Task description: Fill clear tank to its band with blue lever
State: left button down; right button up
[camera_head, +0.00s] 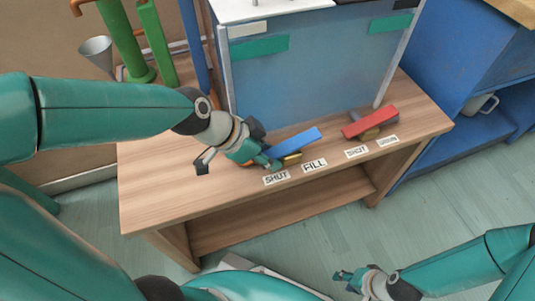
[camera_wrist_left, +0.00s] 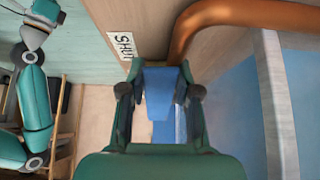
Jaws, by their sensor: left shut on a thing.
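The clear tank (camera_head: 310,85) stands at the back of the wooden bench, with a pale post at each side. It looks bluish; I cannot make out a water line. Teal bands (camera_head: 258,47) cross its upper left and upper right. The blue lever (camera_head: 298,139) slants up to the right from a brass-coloured base, behind the SHUT and FILL labels. My left gripper (camera_head: 268,163) is shut on the lever's left end; the lever (camera_wrist_left: 160,95) shows between the fingers in the left wrist view. My right gripper (camera_head: 348,280) is low, away from the bench, its fingers too small to judge.
A red lever (camera_head: 370,121) sits to the right behind its own SHUT label and another label. Green pipes (camera_head: 125,40) and a funnel (camera_head: 96,52) stand at the back left. A copper pipe (camera_wrist_left: 240,15) curves near the left wrist. A blue shelf unit (camera_head: 480,70) holds a mug.

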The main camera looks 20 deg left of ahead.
pick_arm(q)
jog(key=c, duration=0.8)
grip_release()
jog(key=v, duration=1.2)
jog(key=shift+f, duration=0.1)
